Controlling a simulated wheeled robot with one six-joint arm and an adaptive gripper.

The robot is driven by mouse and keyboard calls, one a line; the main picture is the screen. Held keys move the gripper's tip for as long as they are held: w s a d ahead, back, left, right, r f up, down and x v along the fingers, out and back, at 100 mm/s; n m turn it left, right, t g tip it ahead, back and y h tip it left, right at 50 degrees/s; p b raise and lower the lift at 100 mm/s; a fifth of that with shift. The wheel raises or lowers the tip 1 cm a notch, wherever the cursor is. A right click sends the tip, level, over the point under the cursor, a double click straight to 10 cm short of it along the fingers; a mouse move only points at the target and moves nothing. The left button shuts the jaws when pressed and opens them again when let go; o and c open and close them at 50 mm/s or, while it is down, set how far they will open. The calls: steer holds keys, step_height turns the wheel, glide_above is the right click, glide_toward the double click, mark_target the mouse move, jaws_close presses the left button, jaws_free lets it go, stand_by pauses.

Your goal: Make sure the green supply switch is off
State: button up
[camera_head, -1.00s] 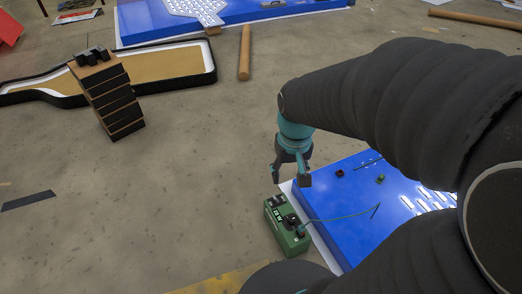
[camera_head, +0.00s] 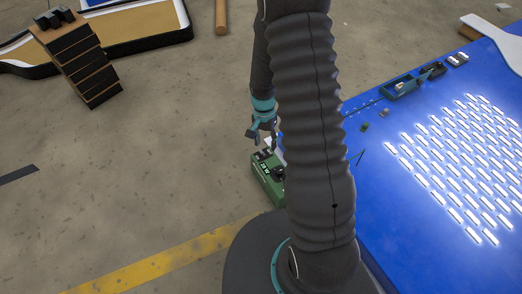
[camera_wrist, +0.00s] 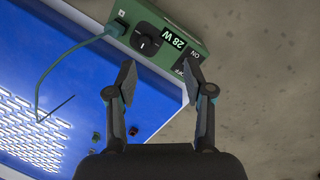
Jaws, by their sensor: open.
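The green supply box (camera_head: 268,180) sits on the floor beside the blue LED panel in the head view, partly hidden by my arm. In the wrist view the green supply box (camera_wrist: 160,30) lies at the top, with a black dial, a display reading "28 W" and a black switch area (camera_wrist: 188,66) marked ON and OFF. My right finger covers part of that area, so I cannot tell the switch's position. My gripper (camera_wrist: 160,80) is open and empty, its fingertips apart in front of the box. In the head view my gripper (camera_head: 262,132) is just above the box.
The blue panel (camera_head: 400,200) with rows of lit strips lies right. A green cable (camera_wrist: 68,58) runs from the box over the panel. Blue and black parts (camera_head: 403,86) lie on it. A dark block stack (camera_head: 80,62) stands upper left. Floor left of the box is clear.

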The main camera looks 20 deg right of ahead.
step_height(320, 180, down, 3)
steer(key=w+m, duration=0.2)
steer(key=w, duration=0.1)
steer(key=m+t, duration=0.2)
steer(key=m, duration=0.3)
glide_toward(262, 152)
steer(key=f, duration=1)
steer(key=shift+w+a, duration=0.1)
steer(key=shift+w, duration=0.25)
jaws_close()
